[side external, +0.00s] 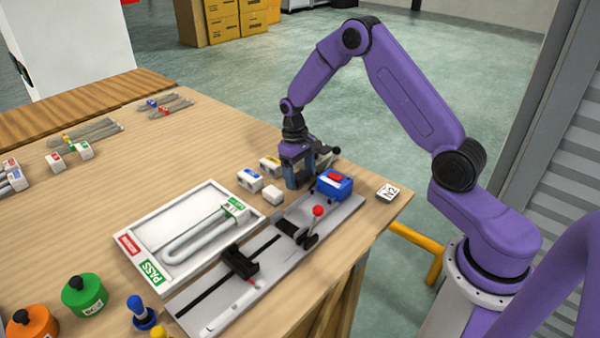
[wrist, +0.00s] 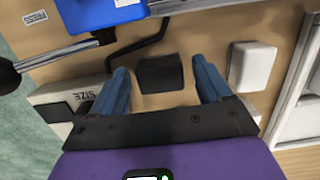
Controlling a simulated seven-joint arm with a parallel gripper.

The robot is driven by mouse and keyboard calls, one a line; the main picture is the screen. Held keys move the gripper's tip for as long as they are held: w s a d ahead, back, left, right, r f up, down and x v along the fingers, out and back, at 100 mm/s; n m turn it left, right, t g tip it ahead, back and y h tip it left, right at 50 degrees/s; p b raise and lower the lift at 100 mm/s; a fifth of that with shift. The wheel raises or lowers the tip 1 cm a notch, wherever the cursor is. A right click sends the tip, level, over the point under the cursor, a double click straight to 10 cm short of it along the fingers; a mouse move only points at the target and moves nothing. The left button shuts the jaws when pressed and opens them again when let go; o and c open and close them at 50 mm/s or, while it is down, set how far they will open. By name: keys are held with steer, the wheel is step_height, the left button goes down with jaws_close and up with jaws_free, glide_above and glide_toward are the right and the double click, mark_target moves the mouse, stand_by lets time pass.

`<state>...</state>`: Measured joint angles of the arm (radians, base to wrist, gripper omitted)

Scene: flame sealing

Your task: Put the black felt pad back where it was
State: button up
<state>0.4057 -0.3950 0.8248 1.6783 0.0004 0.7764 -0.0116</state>
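A small black block, which looks like the black felt pad (wrist: 160,73), lies on the wooden table in the wrist view. It sits between the fingers of my gripper (wrist: 161,68), with a gap on both sides. My gripper is open and points down at the table. In the side view my gripper (side external: 299,172) is low over the table, behind the blue box and to the right of the small white blocks. The pad is hidden there behind the fingers. I cannot tell how far the fingertips are above the table.
A white block (wrist: 250,66) lies close right of the right finger. A blue box (side external: 333,186) and a red-knobbed lever (side external: 317,211) stand close by on the grey rail plate (side external: 205,310). A white tray (side external: 128,236) holds a U-shaped tube. Labelled blocks (side external: 250,180) stand left.

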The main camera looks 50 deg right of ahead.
steer(key=shift+r, duration=0.1)
step_height(320, 180, up, 12)
steer(key=w, duration=0.1)
steer(key=shift+w, duration=0.3)
steer(key=s+a+r+n+t, duration=0.1)
steer(key=s+a+r+n, duration=0.2)
steer(key=s+a, duration=0.4)
steer(key=s+a+r+n, duration=0.25)
steer(key=s+a, duration=0.35)
steer(key=s, duration=0.3)
steer(key=s+d+n, duration=0.2)
steer(key=s+n, duration=0.5)
steer(key=s, duration=1.3)
steer(key=shift+f+t, duration=0.4)
steer(key=shift+c, duration=0.3)
